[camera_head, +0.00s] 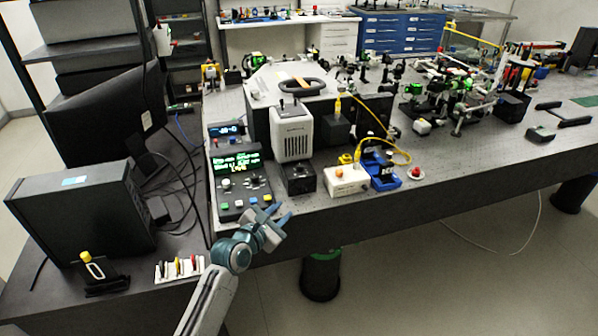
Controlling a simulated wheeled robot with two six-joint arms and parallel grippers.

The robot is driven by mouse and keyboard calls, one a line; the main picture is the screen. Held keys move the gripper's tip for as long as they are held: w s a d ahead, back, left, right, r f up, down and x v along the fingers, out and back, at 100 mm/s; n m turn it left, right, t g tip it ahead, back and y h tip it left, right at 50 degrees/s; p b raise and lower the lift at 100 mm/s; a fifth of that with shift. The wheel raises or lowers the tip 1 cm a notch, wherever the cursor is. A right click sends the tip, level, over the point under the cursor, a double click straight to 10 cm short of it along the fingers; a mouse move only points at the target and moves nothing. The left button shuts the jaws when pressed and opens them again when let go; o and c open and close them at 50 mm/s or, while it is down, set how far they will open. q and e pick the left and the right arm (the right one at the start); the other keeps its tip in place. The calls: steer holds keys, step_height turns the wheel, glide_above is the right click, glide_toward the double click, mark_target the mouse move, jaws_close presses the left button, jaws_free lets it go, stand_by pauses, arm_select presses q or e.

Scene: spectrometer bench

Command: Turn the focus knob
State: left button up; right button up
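A black control panel (229,203) with a green text display, a dark dial and several coloured buttons lies near the bench's left front edge. A small black box (300,180) with a round knob on top stands to its right, in front of a white instrument housing (294,137). I cannot tell from the picture which knob is the focus knob. My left gripper (277,211) is at the bench's front edge, just below and right of the panel. Its fingers are spread, with nothing seen between them. My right gripper is not in view.
A white box (346,181) with an orange button and a blue case (384,175) stand to the right. A yellow cable (383,138) loops above them. A dark computer case (75,212) and a white rack of small tools (180,268) are at the left.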

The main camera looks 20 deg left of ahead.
mark_target(298, 169)
arm_select(q)
steer(key=w+r+n, duration=0.1)
steer(key=n, duration=0.1)
steer(key=w+a+r+n+t, duration=0.1)
steer(key=w+n, duration=0.1)
steer(key=w+r+n+t, duration=0.1)
steer(key=w+r, duration=0.1)
steer(key=shift+a+n, duration=0.15)
steer(key=shift+n, duration=0.25)
steer(key=shift+w+r, duration=0.1)
steer(key=shift+w, duration=0.15)
steer(key=x, duration=1)
steer(key=shift+w+b, duration=0.15)
steer(key=shift+b, duration=0.15)
jaws_close()
